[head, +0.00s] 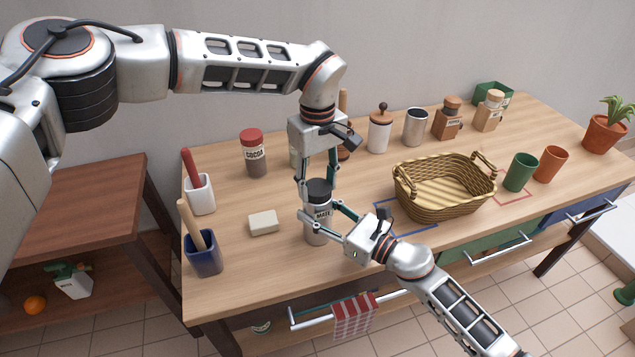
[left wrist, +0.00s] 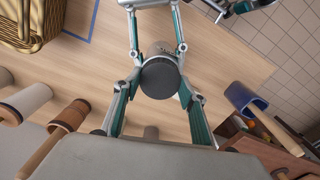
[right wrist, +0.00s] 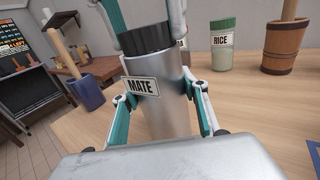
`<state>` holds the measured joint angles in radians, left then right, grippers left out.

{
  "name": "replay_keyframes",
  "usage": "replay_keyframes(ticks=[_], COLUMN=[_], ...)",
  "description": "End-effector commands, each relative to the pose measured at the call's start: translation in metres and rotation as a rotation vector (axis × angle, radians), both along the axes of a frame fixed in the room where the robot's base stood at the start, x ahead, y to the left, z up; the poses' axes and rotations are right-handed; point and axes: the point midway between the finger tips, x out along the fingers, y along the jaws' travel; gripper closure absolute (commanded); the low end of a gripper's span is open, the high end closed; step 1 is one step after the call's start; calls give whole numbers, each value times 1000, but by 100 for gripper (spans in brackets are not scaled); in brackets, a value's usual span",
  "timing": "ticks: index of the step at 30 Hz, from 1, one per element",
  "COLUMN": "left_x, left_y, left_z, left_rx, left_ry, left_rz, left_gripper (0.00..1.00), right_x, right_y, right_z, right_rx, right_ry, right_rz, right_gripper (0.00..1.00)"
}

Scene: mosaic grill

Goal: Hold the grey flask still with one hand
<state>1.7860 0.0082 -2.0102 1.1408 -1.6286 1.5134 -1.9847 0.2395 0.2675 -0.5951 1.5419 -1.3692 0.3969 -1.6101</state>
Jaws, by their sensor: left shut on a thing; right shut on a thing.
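The grey flask (head: 317,232) with a black lid (head: 319,187) and a "MATE" label stands upright near the table's front edge. My left gripper (head: 318,182) comes from above and is shut on the lid, which shows end-on in the left wrist view (left wrist: 160,78). My right gripper (head: 322,215) comes from the front right and is shut on the flask's body. In the right wrist view its fingers lie on both sides of the grey body (right wrist: 168,112), and the label faces that camera.
A wicker basket (head: 440,207) stands to the right of the flask. A white block (head: 264,223), a blue pot (head: 204,262) and a cocoa jar (head: 254,158) stand to the left. Several jars, including a rice jar (right wrist: 222,50), are behind. A striped towel (head: 354,316) hangs below in front.

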Motion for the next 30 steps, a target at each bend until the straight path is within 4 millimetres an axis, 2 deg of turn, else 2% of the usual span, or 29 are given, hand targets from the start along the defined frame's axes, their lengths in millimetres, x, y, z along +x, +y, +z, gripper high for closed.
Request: replay_keyframes(ticks=[1, 2, 4, 13, 17, 20, 30], left_x=[0, 0, 0, 0, 0, 1, 1], left_y=[-1, -1, -1, 0, 0, 0, 0], left_z=[1, 1, 1, 1, 6, 18, 86], left_rx=[-1, -1, -1, -1, 0, -1, -1], left_ry=[-2, -2, -2, -1, -1, -3, -3], left_rz=[1, 1, 2, 4, 5, 5, 5], left_gripper=[73, 56, 39, 39, 39, 39, 39], right_x=[0, 0, 0, 0, 0, 0, 0], right_y=[0, 0, 0, 0, 0, 0, 0], right_z=[-2, -2, -2, -1, -1, -1, -1], right_rx=[-2, -2, -2, -1, -1, -1, 0], right_ry=[3, 3, 3, 2, 2, 2, 3], right_rz=[-1, -1, 0, 0, 0, 0, 0], right_gripper=[100, 100, 100, 100, 100, 100, 100])
